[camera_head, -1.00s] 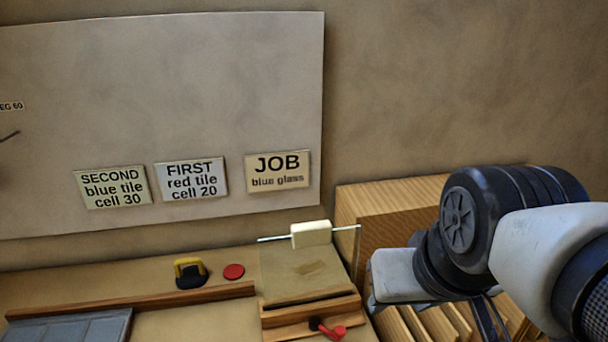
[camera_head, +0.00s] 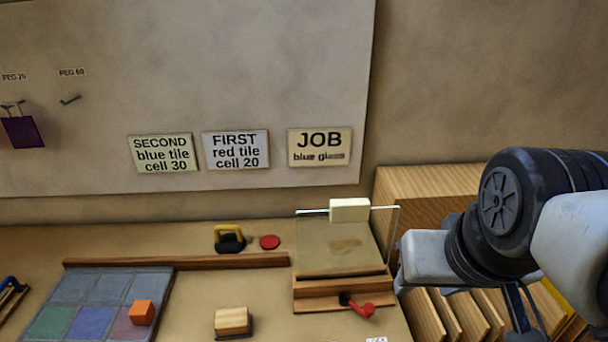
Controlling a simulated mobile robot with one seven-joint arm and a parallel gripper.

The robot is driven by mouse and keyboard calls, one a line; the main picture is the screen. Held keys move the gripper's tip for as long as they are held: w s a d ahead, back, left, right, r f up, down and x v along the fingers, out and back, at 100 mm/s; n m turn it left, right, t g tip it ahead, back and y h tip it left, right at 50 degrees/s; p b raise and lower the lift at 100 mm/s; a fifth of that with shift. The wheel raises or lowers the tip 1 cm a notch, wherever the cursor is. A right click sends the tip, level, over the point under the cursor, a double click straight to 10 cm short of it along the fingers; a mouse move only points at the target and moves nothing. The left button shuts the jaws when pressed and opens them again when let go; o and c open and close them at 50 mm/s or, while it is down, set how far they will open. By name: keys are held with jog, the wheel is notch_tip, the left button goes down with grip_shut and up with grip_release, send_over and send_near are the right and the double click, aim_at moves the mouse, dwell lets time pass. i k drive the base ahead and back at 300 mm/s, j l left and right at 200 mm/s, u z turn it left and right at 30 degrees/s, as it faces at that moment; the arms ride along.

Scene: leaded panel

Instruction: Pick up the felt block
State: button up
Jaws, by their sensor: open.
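A wooden block with a dark layer along its underside (camera_head: 232,321), which looks like the felt block, lies on the bench near the bottom edge of the head view. My gripper (camera_head: 524,310) shows only in part, as dark prongs below my arm at the lower right. It is open and well to the right of the block, apart from it. Part of my gripper is hidden by my arm and the frame edge.
A glass pane (camera_head: 322,238) with a brown smudge stands on a wooden rest, with a cream block (camera_head: 349,210) at its top edge. A red-handled tool (camera_head: 358,304), a yellow-and-black holder (camera_head: 229,239), a tile grid (camera_head: 75,287) and slotted wood (camera_head: 455,315) are nearby.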

aim_at(231, 323)
jog(key=k+u, duration=0.1)
jog(key=u, duration=0.35)
jog(key=k+l+u, duration=0.1)
jog(key=u, duration=0.3)
jog(key=k+u, duration=0.1)
jog(key=u, duration=0.35)
jog(key=i+j+z, duration=0.35)
jog(key=j+z, duration=0.15)
jog(key=j, duration=0.15)
jog(key=i+j+z, duration=0.1)
jog(key=j+z, duration=0.15)
jog(key=i+j+z, duration=0.1)
jog(key=j+z, duration=0.15)
jog(key=j, duration=0.2)
